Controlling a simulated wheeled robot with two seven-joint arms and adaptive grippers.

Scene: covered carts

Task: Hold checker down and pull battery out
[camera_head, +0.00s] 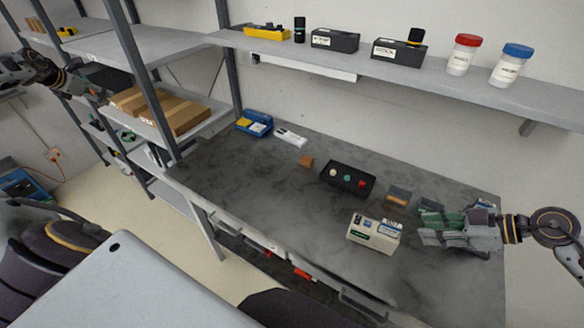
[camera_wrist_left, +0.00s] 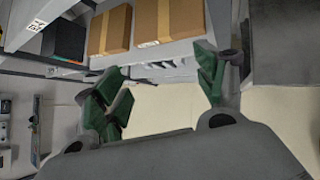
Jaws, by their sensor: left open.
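A beige box-shaped device (camera_head: 374,234) with a dark label and a blue-and-white part on top stands near the front edge of the dark worktop (camera_head: 235,185); it may be the checker. I cannot make out a battery for sure. My right gripper (camera_head: 428,228) is low over the worktop just right of this device, apart from it, its green fingers pointing left; the gap between them is unclear. My left gripper (camera_head: 105,97) is far left by the shelf rack. In the left wrist view it (camera_wrist_left: 160,95) is open and empty, facing the shelves.
A black button box (camera_head: 347,181), a small orange-brown block (camera_head: 306,161), a blue bin (camera_head: 254,123) and an orange-and-grey item (camera_head: 398,196) sit on the worktop. Cardboard boxes (camera_head: 165,108) lie on the rack. A wall shelf (camera_head: 480,85) hangs above. The worktop's left part is mostly free.

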